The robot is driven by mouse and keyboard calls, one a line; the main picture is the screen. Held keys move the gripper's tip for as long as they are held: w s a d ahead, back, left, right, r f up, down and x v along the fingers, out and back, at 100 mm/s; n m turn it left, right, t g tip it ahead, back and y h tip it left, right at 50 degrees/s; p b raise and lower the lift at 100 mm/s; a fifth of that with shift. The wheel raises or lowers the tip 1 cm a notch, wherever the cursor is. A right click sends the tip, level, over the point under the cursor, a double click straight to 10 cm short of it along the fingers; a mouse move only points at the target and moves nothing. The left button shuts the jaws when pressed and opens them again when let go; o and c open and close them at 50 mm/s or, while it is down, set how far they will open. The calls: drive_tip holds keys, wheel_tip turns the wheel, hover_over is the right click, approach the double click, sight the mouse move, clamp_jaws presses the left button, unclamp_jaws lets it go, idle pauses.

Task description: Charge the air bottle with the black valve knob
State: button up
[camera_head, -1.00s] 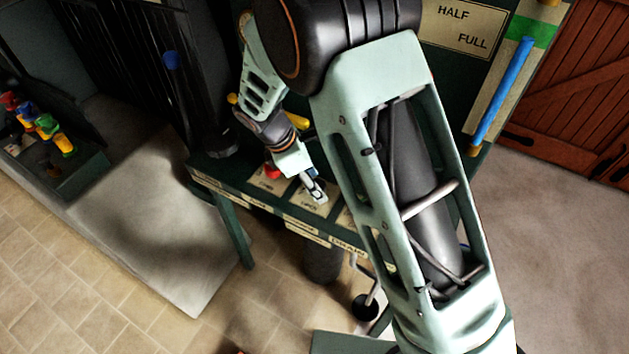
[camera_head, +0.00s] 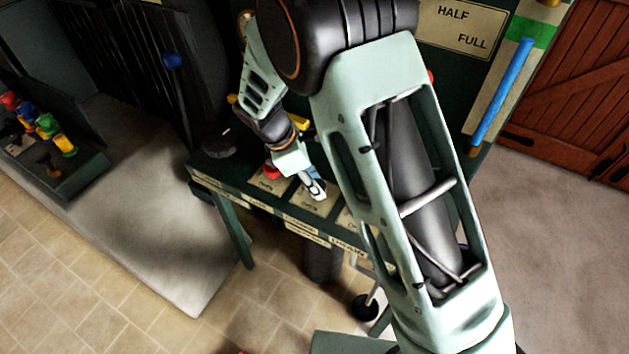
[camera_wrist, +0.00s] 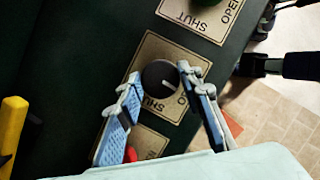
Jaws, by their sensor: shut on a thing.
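The black valve knob (camera_wrist: 160,82) shows in the wrist view, round with a pale mark on its top. It sits on a brass plate (camera_wrist: 148,52) lettered "SHUT" and, partly hidden, "OPEN". My gripper (camera_wrist: 160,88) has its blue-padded fingers on either side of the knob and is shut on it. In the head view my gripper (camera_head: 316,192) is down at the sloping green bench panel (camera_head: 240,185); the knob is hidden there. I cannot make out the air bottle for certain.
A green knob (camera_wrist: 190,8) and a red knob (camera_wrist: 130,154) flank the black one. A yellow handle (camera_wrist: 12,125) is at the left. A gauge board marked HALF and FULL (camera_head: 465,28) has a blue column (camera_head: 503,90). Coloured knobs (camera_head: 45,125) stand far left.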

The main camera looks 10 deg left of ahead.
drive_tip(key=m, duration=0.2)
drive_tip(key=m+g, duration=0.1)
drive_tip(key=shift+w+m+g, duration=0.2)
drive_tip(key=shift+m+g, duration=0.1)
drive_tip(key=shift+m, duration=0.1)
drive_tip(key=m+g, duration=0.1)
drive_tip(key=m, duration=0.3)
drive_tip(key=shift+w+m+g+p, duration=0.1)
drive_tip(key=shift+m+g+p, duration=0.2)
drive_tip(key=shift+g, duration=0.1)
drive_tip(key=m+g+y, duration=0.1)
drive_tip(key=m, duration=0.3)
drive_tip(key=shift+w+d+m, duration=0.1)
drive_tip(key=shift+m, duration=0.2)
drive_tip(key=shift+m+g+y, duration=0.6)
drive_tip(key=shift+m+g, duration=0.1)
drive_tip(key=shift+m, duration=1.4)
drive_tip(key=o, duration=1.2)
drive_tip(key=shift+c, duration=0.2)
drive_tip(key=shift+r, duration=0.1)
drive_tip(key=v, duration=1.2)
